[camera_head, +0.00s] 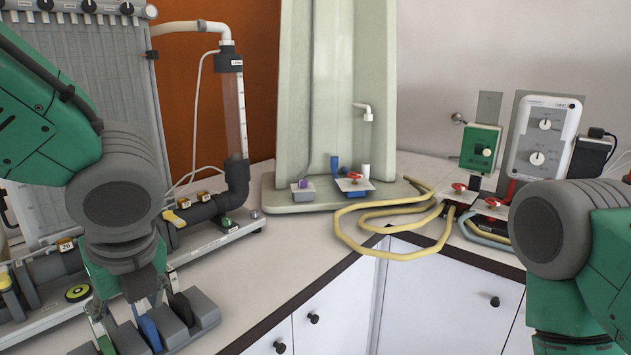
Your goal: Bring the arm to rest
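My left arm comes in from the left, green with dark grey joints. Its gripper (125,290) points down at the lower left, over the bench edge in front of the grey manometer board (95,90). My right arm shows at the lower right as a grey joint and green links. Its gripper is outside the picture.
A white bench top (300,240) runs into the corner above white cabinets (420,300). A pale green stand (335,90) is at the back. A yellow hose (400,254) loops over the bench edge. A white control box (541,137) and green box (480,148) stand at right.

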